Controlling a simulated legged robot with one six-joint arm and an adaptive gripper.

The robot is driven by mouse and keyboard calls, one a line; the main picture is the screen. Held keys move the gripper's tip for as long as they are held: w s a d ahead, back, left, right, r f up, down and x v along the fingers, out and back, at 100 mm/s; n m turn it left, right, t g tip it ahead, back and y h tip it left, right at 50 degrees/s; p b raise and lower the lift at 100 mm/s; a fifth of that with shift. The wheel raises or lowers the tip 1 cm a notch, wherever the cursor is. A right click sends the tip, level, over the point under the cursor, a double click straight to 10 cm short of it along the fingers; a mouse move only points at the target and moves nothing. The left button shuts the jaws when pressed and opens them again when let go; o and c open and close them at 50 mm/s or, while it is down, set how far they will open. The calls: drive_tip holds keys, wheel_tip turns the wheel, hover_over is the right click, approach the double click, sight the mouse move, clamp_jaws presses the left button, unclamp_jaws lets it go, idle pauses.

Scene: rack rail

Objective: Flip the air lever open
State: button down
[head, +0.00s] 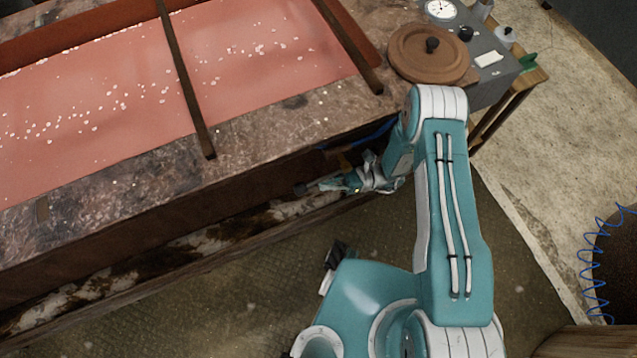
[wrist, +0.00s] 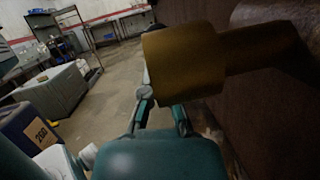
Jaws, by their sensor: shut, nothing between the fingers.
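A yellow-brown lever (wrist: 185,62) fills the upper middle of the wrist view, with a blocky end and a stem running right to a rusty, rounded fitting (wrist: 272,14). My gripper (head: 308,187) is shut and empty, pointing left along the vat's front side. In the wrist view, the lever end covers the tips of my gripper (wrist: 162,100). I cannot tell whether they touch.
The stone-rimmed vat (head: 255,137) of pink liquid stands just above my gripper, with wooden bars across it. A blue hose (head: 373,135) runs under the rim near my wrist. A round brown lid (head: 428,55) and grey gauge box (head: 490,60) stand right. Floor in front is open.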

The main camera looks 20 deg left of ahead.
drive_tip(key=v, duration=0.9)
drive_tip(key=shift+w+f, duration=0.2)
drive_tip(key=shift+w, duration=0.05)
drive_tip(key=shift+w+d, duration=0.1)
